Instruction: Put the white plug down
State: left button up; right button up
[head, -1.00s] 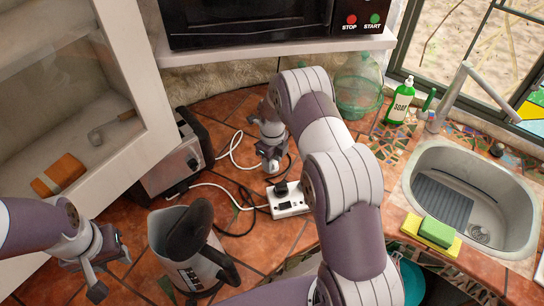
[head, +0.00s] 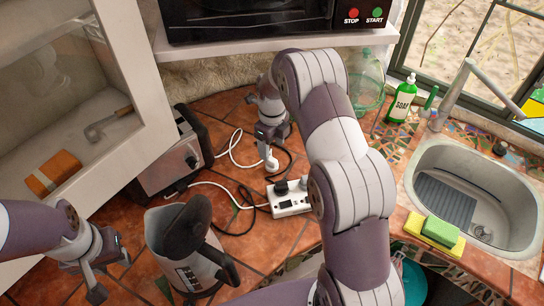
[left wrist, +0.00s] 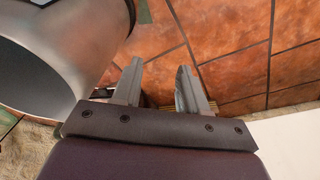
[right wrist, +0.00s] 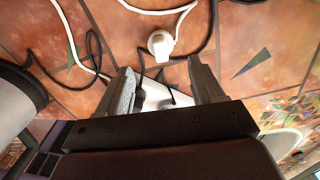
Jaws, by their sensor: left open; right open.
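The white plug (head: 271,163) rests on the tiled counter behind the power strip. It also shows in the right wrist view (right wrist: 160,43), with its white cord, beyond my fingertips and apart from them. My right gripper (head: 271,137) is open and empty above the plug; its fingers also show in the right wrist view (right wrist: 163,80). The white power strip (head: 291,207) has a black plug (head: 281,187) in it; my right forearm partly covers its right end. My left gripper (head: 98,274) is open and empty beside the kettle; its fingers show in the left wrist view (left wrist: 160,85).
A kettle (head: 183,242) stands at the front, near my left gripper. A toaster (head: 172,160) stands left of the cords. A glass jug (head: 367,82), soap bottle (head: 402,99) and sink (head: 490,180) are on the right. White and black cords cross the counter around the plug.

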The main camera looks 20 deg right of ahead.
jog(key=s+a+r+n, duration=0.2)
jog(key=s+r+n, duration=0.1)
jog(key=s+n, duration=0.4)
jog(key=s+a+r+n+t, duration=0.1)
jog(key=s+a+r+n, duration=0.1)
jog(key=s+n, duration=0.6)
jog(key=s+a+r+n, duration=0.2)
jog(key=s+r+n, duration=0.2)
jog(key=n, duration=1.1)
jog(key=s, duration=0.3)
jog(key=shift+s+a+r, duration=0.15)
jog(key=shift+a, duration=0.1)
